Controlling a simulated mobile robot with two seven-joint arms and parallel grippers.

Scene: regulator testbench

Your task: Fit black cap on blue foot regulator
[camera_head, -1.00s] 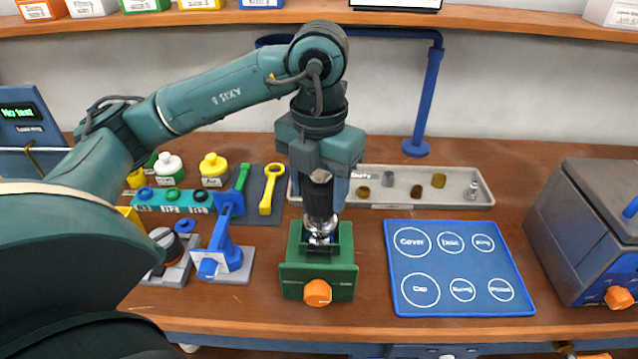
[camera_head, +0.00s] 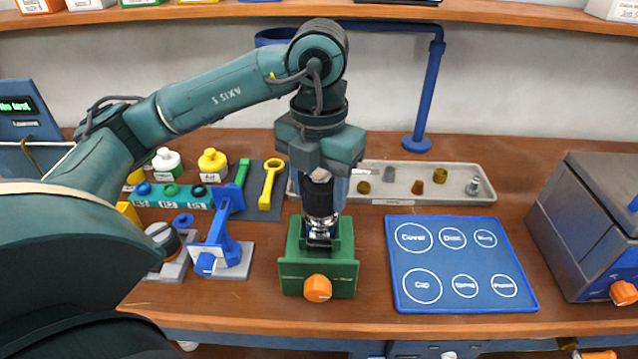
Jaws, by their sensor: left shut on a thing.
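My left gripper (camera_head: 319,178) comes down from above over the green fixture (camera_head: 318,275), which has an orange knob (camera_head: 317,288) on its front. The gripper is shut on the black cap (camera_head: 319,197). The cap sits upright on or just above a shiny metal regulator body (camera_head: 320,224) standing in the fixture. I cannot tell whether cap and body are fully seated together. The regulator's blue foot is not clearly visible, hidden by the fixture. My right gripper is out of view.
A blue mat (camera_head: 466,262) with labelled circles lies right of the fixture, empty. A grey tray (camera_head: 400,197) with small parts is behind. A blue stand (camera_head: 222,248) is at left. A grey machine (camera_head: 590,225) stands far right. Yellow and green wrenches (camera_head: 269,184) lie on a dark mat.

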